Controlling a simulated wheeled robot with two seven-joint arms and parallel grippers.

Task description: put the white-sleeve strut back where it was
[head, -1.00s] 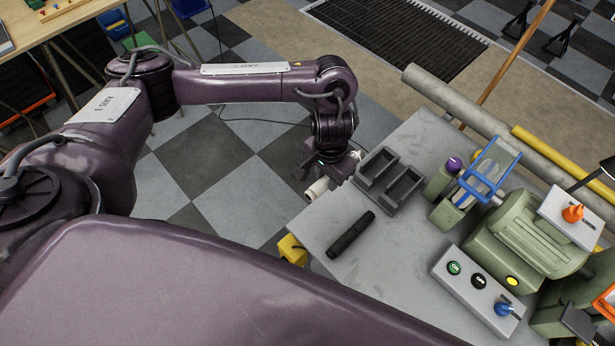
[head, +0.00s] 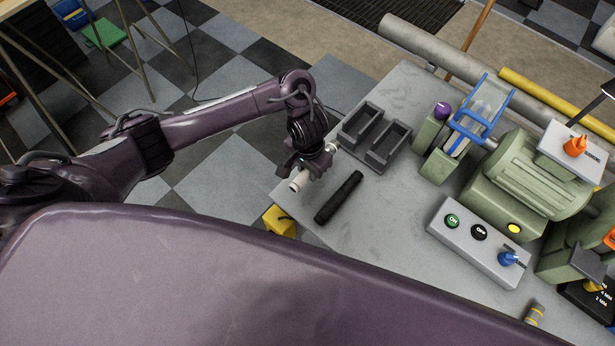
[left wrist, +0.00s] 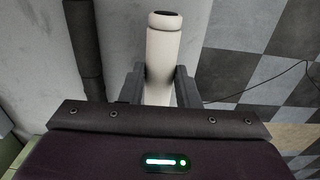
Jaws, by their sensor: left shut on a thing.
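My left gripper (head: 308,167) is shut on the white-sleeve strut (head: 299,182), near the bench's left edge. In the left wrist view the strut (left wrist: 162,55) stands out between the two fingers, with its dark end cap away from me. Part of it is hidden by the gripper. A grey tray (head: 388,158) with two long slots lies on the bench just right of the gripper; both slots look empty. A black strut (head: 338,197) lies on the bench right of and below the gripper, apart from it. My right gripper is not in view.
Right of the tray stand a green fixture with a blue guard (head: 484,116), a green motor (head: 522,172) and a grey button box (head: 477,232). A yellow block (head: 279,221) is at the bench's left edge. The bench is bare around the black strut.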

